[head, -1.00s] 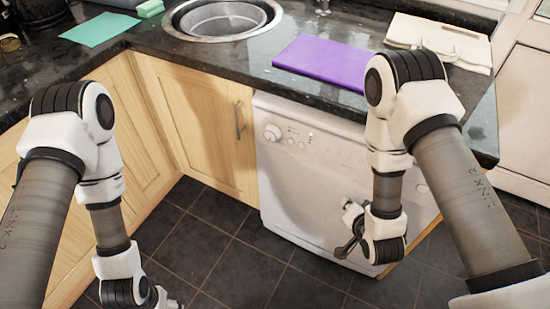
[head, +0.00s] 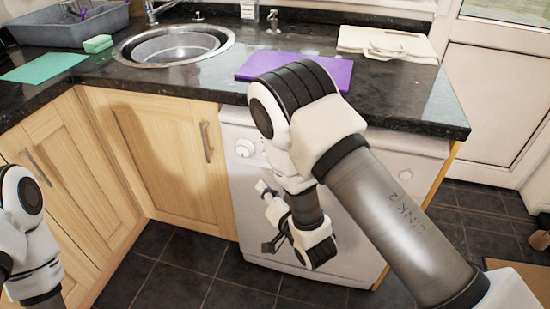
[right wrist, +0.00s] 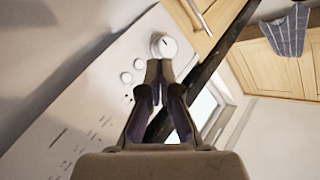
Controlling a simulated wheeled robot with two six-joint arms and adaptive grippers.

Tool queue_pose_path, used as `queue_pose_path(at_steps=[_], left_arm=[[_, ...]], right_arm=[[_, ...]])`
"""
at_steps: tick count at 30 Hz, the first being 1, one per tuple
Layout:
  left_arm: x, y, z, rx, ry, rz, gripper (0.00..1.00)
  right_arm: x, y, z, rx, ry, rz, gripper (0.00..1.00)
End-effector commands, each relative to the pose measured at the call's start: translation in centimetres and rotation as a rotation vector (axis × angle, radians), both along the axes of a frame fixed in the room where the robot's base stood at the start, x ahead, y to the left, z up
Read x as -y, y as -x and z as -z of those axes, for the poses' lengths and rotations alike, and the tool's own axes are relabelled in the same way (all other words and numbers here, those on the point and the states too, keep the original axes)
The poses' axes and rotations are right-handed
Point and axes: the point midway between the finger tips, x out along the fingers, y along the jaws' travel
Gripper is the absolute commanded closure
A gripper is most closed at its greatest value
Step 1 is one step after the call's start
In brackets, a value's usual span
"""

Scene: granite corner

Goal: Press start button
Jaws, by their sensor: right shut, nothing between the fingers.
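The white front-loading appliance (head: 350,180) under the counter has a control panel with a round dial (head: 245,147). The right wrist view shows the dial (right wrist: 163,46), a round button (right wrist: 139,64) beside it and another round button (right wrist: 126,77) further along. Which one is the start button I cannot tell. My right gripper (head: 263,188) is in front of the appliance, below the dial. In the right wrist view my right gripper (right wrist: 159,66) is shut and empty, its tips overlapping the panel beside the dial; contact is unclear. My left gripper is out of view.
The dark granite counter (head: 400,100) overhangs the appliance. On it are a purple board (head: 330,70), a sink (head: 175,45) and a green cloth (head: 42,67). Wooden cabinets (head: 165,150) stand to the left. Dark tiled floor (head: 150,280) is open in front.

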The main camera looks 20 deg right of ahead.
Motion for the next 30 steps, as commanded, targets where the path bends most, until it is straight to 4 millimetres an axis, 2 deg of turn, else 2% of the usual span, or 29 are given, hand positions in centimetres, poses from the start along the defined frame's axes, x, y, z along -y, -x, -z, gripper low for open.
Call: queue_pose_path(at_steps=[6, 16, 21, 30], left_arm=[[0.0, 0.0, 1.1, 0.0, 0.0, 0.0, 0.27], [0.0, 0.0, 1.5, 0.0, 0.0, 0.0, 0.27], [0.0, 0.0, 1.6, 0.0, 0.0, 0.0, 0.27], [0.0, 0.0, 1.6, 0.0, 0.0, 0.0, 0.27]], right_arm=[[1.7, -2.3, 0.1, 0.004, -0.002, 0.004, 1.0], [4.1, -6.0, 0.0, 0.002, -0.002, 0.003, 1.0], [4.7, -6.8, 0.0, 0.001, 0.001, 0.002, 1.0], [4.7, -6.9, 0.0, 0.0, 0.001, 0.001, 1.0]])
